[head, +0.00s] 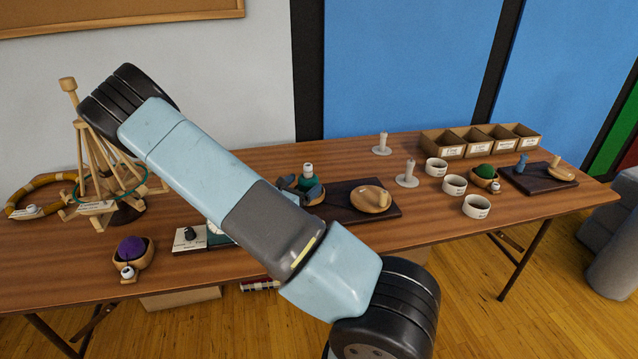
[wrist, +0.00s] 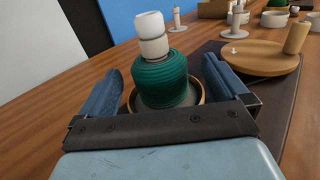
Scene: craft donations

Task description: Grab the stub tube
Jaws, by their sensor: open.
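A pale, stepped tube (wrist: 153,36), which looks like the stub tube, stands upright from a green wound-yarn body (wrist: 160,80) in the wrist view. The green body sits in a shallow round wooden dish (wrist: 196,98). My gripper (wrist: 163,70) is open, with one blue finger on each side of the green body and gaps showing between. The tube's top rises above the fingers. In the head view, the green body (head: 307,171) shows beyond my arm with my gripper (head: 302,187) around it. The dish is partly hidden there.
A dark board (head: 345,213) with a round wooden piece (head: 370,199) lies just right of my gripper. Two pale pegs (head: 407,174) stand behind it. White cups (head: 477,206) and a divided box (head: 450,146) are farther right. A wooden frame (head: 95,160) stands left.

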